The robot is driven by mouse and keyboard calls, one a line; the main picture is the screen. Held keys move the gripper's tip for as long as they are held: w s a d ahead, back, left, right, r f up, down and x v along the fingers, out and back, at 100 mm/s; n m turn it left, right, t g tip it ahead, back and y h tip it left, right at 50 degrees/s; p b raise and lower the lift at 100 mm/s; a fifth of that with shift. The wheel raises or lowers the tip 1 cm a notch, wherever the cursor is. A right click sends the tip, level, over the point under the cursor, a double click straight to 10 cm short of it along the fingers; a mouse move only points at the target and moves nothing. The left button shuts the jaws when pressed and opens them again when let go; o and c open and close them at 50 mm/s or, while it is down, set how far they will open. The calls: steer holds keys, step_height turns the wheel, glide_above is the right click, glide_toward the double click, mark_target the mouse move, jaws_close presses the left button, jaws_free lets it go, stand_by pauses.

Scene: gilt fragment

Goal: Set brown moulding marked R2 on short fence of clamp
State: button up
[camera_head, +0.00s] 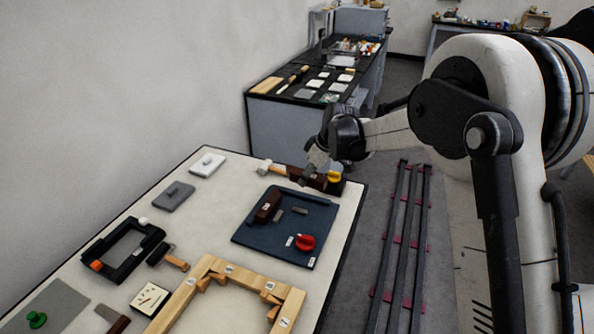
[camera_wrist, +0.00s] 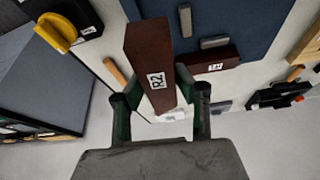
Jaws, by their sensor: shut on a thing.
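My gripper (camera_wrist: 160,102) is shut on the brown moulding (camera_wrist: 148,48), whose white label reads R2, in the wrist view. The moulding sticks out beyond the fingers above the table. In the head view the brown moulding (camera_head: 313,181) hangs under my gripper (camera_head: 308,168) near the table's far right corner. A black frame with an orange block, apparently the clamp (camera_head: 101,243), lies at the left of the table, well away from my gripper. It also shows small at the right of the wrist view (camera_wrist: 268,98). Which of its sides is the short fence I cannot tell.
A blue mat (camera_head: 250,238) holds another brown moulding (camera_head: 267,206), small grey bars and a red knob (camera_head: 305,242). A black block with a yellow knob (camera_head: 334,176) stands close by my gripper. A wooden frame (camera_head: 180,299) and a wooden-handled tool (camera_head: 176,263) lie in front.

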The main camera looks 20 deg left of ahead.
mark_target(298, 173)
steer(key=a+n, duration=0.1)
steer(key=a, duration=0.2)
steer(key=shift+s, duration=0.2)
steer(key=shift+f+b, duration=1.45)
steer(key=shift+f, duration=1.75)
jaws_close()
steer(key=shift+s+d+f+b, duration=0.1)
steer(key=shift+f+b, duration=0.5)
steer(key=shift+f, duration=0.1)
